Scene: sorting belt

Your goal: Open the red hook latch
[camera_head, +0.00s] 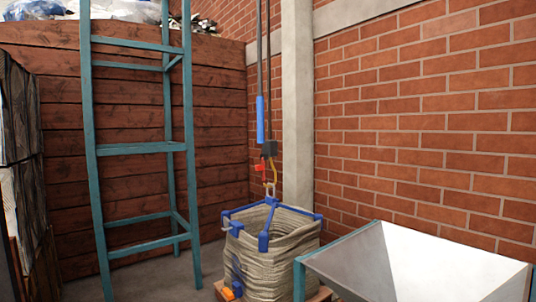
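A small red latch (259,168) shows in the head camera view, beside a yellow-orange hook (270,170). The hook hangs under a dark block (269,150) on a dark hoist line, above a beige bulk bag (275,250). The bag has blue straps (264,238) around its top. Whether a strap loop sits in the hook is too small to tell. My gripper is not in view.
A teal ladder-like frame (140,148) stands at the left before a wooden plank wall. A metal hopper (420,262) with a teal rim fills the lower right. A blue handle (260,119) hangs above the block. Floor shows between frame and bag.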

